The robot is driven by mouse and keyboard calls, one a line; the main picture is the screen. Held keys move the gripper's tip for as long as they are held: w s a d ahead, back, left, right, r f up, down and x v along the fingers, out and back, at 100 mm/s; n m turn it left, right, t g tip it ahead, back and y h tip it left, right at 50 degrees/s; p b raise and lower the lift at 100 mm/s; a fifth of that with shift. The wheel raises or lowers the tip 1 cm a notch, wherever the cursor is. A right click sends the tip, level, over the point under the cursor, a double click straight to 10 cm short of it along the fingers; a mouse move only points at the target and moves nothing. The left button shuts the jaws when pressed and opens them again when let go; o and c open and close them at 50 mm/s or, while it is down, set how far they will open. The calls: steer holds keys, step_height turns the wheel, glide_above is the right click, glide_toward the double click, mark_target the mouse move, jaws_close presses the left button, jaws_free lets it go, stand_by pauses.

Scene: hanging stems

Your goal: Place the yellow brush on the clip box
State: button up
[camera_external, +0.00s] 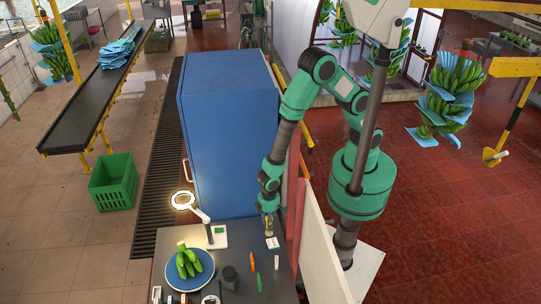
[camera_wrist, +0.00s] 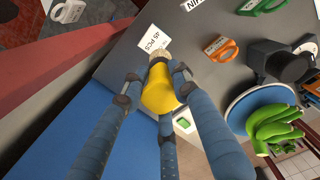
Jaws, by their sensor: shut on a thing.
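My gripper (camera_wrist: 153,82) is shut on the yellow brush (camera_wrist: 161,92), with its fingers around the rounded yellow body. The pale bristle end (camera_wrist: 160,56) points away from the wrist. In the wrist view the white clip box (camera_wrist: 151,39), with "45 PCS" on its face, lies just beyond the bristles and is partly covered by them. In the external view my gripper (camera_external: 268,216) is above the clip box (camera_external: 272,243) at the back right of the grey table. I cannot tell whether the brush touches the box.
A blue plate (camera_external: 172,277) with green bananas (camera_external: 188,258) sits at the table's left. A dark cup-like object (camera_external: 229,276), an orange item (camera_external: 252,262) and a green item (camera_external: 260,283) stand or lie nearer. A ring lamp (camera_external: 200,213) and a blue cabinet (camera_external: 225,130) are behind.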

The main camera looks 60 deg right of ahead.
steer(key=shift+s+d+r+n, duration=0.3)
steer(key=shift+s+d+r, duration=0.3)
steer(key=shift+d+r, duration=0.15)
step_height(320, 180, down, 5)
steer(key=shift+f+b, duration=0.1)
steer(key=shift+b, duration=0.3)
steer(key=shift+a+f, duration=0.1)
steer(key=shift+f, duration=0.35)
steer(key=shift+f+b, duration=1.05)
steer(key=shift+f, duration=0.85)
steer(key=shift+f, duration=0.1)
